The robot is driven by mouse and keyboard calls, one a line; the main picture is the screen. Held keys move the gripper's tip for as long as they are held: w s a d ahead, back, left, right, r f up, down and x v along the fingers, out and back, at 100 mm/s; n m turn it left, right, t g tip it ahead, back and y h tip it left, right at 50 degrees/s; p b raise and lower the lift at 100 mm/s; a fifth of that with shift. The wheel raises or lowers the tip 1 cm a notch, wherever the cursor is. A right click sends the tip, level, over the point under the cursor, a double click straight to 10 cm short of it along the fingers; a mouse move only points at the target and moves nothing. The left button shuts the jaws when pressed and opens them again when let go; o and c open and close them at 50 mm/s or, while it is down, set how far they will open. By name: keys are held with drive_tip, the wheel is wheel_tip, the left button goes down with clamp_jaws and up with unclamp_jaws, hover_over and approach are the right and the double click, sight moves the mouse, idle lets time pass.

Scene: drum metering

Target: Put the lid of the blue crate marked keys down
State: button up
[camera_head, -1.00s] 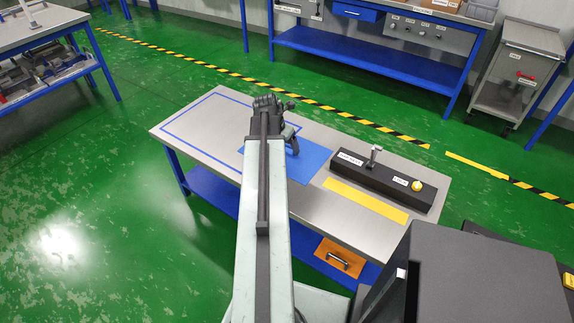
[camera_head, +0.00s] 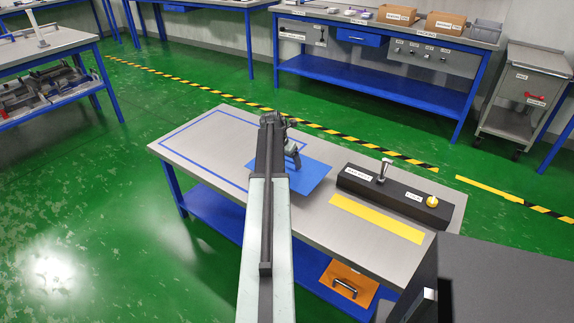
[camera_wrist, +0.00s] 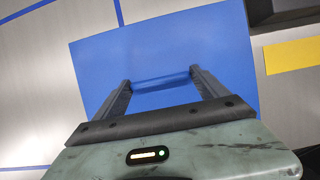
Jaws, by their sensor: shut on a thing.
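My gripper (camera_wrist: 160,83) is over the blue rectangle (camera_head: 312,182) on the metal table. In the wrist view, its two fingers stand wide apart with a narrow blue piece (camera_wrist: 160,82) between their tips. This piece blends with the blue rectangle (camera_wrist: 225,50) behind it, so I cannot tell its full shape or whether it is part of a lid. In the head view my arm hides part of the gripper (camera_head: 292,158). I see no blue crate and no keys label.
Blue tape (camera_head: 185,128) outlines clear table at left. Benches stand behind.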

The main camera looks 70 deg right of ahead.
sight(287, 163)
drive_tip(key=d, duration=0.1)
drive_tip(key=w+d, duration=0.1)
drive_tip(key=d, duration=0.1)
drive_tip(key=shift+f, duration=0.15)
wheel_tip(287, 163, down, 4)
drive_tip(key=b, duration=0.4)
drive_tip(key=shift+r, duration=0.25)
drive_tip(key=shift+f, duration=0.1)
drive_tip(key=o, duration=1.9)
